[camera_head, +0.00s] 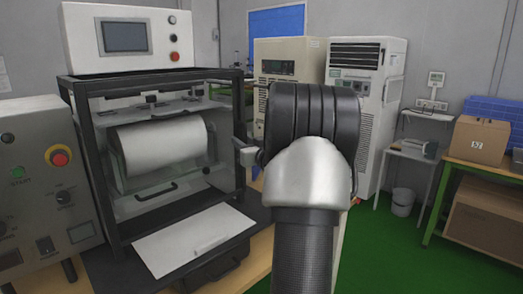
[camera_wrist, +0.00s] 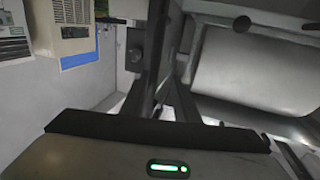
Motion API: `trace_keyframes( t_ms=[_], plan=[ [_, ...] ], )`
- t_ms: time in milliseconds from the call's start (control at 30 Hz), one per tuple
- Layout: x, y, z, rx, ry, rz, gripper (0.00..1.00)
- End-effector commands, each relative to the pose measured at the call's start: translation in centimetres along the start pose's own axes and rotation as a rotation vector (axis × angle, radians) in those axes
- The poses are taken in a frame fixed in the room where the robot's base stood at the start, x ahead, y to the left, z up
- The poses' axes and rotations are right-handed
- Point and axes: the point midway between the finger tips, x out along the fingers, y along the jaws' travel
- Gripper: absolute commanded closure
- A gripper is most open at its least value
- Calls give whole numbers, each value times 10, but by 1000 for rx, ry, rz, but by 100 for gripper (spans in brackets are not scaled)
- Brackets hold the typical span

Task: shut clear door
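The machine is a black-framed box (camera_head: 240,120) with a large white roll (camera_head: 162,150) inside, and its front looks open. A pale flat panel (camera_head: 180,245) with a small handle-like mark lies low in front of the opening. A dark handle (camera_head: 155,190) shows below the roll. I cannot tell for sure which see-through part is the clear door. My gripper (camera_head: 246,150) is beside the frame's right front post, mostly hidden behind my arm. In the wrist view, the dark post (camera_wrist: 152,60) and the roll (camera_wrist: 258,72) are close ahead; the finger opening does not show.
A control box (camera_head: 125,38) with a screen and buttons sits on top of the machine. A grey panel (camera_head: 40,185) with a red stop button stands at left. Tall beige cabinets (camera_head: 285,62) stand behind my arm. Green floor (camera_head: 390,250) is clear at right, before a bench with boxes (camera_head: 478,140).

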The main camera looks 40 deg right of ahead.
Motion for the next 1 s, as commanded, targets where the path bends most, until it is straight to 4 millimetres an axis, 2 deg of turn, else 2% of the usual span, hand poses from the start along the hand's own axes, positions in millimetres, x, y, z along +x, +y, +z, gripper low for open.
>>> trace_keyframes(
  t_ms=[300,500,700,1000],
  plan=[
    [-81,8,-4,-1,2,18,72],
    [-126,9,-4,-2,3,21,72],
    [-152,10,-4,-1,4,22,72],
    [-160,10,-3,0,5,21,72]
  ],
)
